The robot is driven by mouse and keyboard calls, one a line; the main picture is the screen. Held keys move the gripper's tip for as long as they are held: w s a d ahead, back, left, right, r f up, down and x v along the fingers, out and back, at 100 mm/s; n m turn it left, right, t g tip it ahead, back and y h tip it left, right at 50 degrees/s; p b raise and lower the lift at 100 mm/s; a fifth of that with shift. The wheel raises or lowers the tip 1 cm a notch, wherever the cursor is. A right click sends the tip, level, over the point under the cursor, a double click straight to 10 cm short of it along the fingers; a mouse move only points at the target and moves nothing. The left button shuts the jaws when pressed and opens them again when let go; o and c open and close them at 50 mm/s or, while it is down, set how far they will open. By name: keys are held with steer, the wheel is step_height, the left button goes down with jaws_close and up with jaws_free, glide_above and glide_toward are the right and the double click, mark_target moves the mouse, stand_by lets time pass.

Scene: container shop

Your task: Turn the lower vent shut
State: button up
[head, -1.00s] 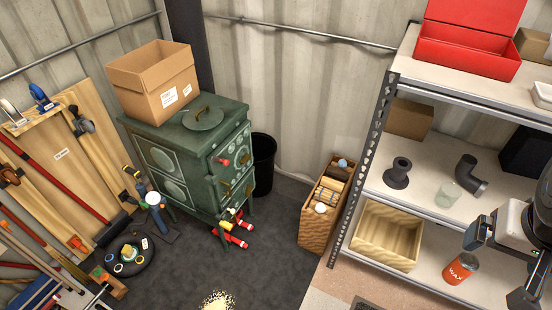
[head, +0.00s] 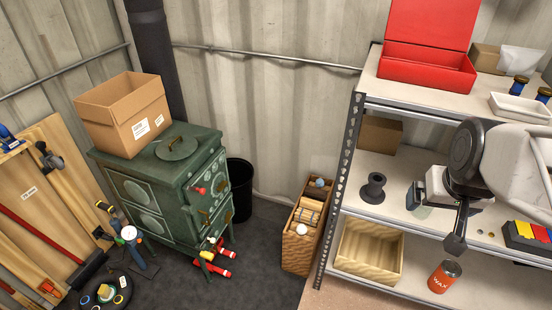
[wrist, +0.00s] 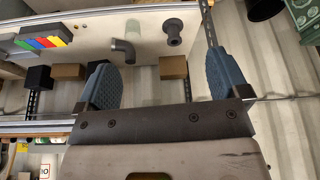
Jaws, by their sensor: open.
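A green stove (head: 165,187) stands at the left of the head view. A corner of the stove (wrist: 302,18) shows there.
Red cylinders (head: 218,269) lie under the stove's front. A black bin (head: 239,190) stands behind it; a cardboard box (head: 121,112) sits on top. A wicker basket (head: 296,250) stands between stove and shelf (head: 372,222).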

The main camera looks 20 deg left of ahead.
steer(key=w+a+f+n+t+y, duration=0.25)
steer(key=w+a+f, duration=0.45)
steer(key=w+a, duration=0.55)
steer(key=w+a+f+n+t+y, duration=0.1)
steer(key=w+a+f+n, duration=0.4)
steer(key=w+a, duration=0.75)
steer(key=w+a+f+n+t+y, duration=0.1)
steer(key=w+a+f+n, duration=0.1)
steer(key=w+a+f, duration=0.45)
steer(key=w+a+f+n+y, duration=0.1)
steer(key=w+a+f+n, duration=0.15)
steer(key=a+f, duration=0.65)
steer(key=n+g+y, duration=0.5)
steer(key=n+y, duration=0.3)
steer(key=n, duration=0.2)
glide_toward(228, 218)
steer(key=shift+w+a+f, duration=0.1)
steer(key=shift+a+f, duration=0.05)
steer(key=shift+f, duration=0.25)
steer(key=x, duration=0.7)
steer(key=shift+w+a, duration=0.2)
steer(key=shift+a, duration=0.15)
